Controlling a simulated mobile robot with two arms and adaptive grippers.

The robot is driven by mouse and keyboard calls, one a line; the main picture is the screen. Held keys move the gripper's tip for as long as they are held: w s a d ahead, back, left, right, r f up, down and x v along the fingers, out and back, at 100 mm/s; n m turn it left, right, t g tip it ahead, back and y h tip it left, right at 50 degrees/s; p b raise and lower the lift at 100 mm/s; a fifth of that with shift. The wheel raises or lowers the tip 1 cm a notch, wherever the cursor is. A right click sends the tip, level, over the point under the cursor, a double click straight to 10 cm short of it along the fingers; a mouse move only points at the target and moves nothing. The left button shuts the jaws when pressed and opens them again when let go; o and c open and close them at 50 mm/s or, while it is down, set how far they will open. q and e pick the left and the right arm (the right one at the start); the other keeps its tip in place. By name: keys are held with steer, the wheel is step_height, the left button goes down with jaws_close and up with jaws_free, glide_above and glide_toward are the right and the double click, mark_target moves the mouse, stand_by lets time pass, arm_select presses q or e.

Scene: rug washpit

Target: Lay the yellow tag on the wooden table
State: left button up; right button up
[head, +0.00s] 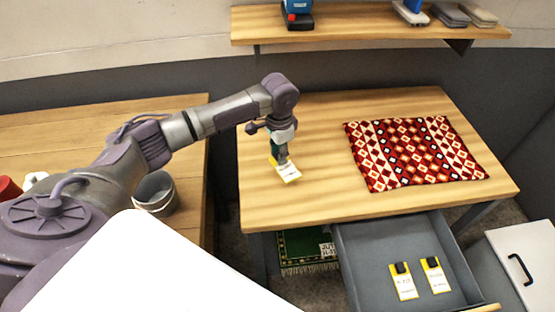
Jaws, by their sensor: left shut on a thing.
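My left gripper (283,156) points down over the left part of the wooden table (320,125). It is shut on a yellow tag (289,173) with a white label. The tag is at or just above the tabletop; I cannot tell whether it touches. Two similar yellow tags with dark clips, one on the left (403,282) and one on the right (434,275), lie in the open grey drawer (365,257) under the table. My right gripper is not in view.
A red patterned rug (414,152) covers the table's right part. The table's middle is clear. A shelf (365,27) with tools hangs above the back. A grey bucket (155,193) stands on the bench (60,135) at left.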

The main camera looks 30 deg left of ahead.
arm_select(q)
steer(key=shift+s+a+f, duration=0.1)
steer(key=shift+a+f, duration=0.1)
steer(key=shift+f, duration=2)
steer(key=shift+f, duration=0.1)
steer(key=o, duration=0.8)
step_height(320, 180, up, 12)
steer(key=shift+r, duration=0.15)
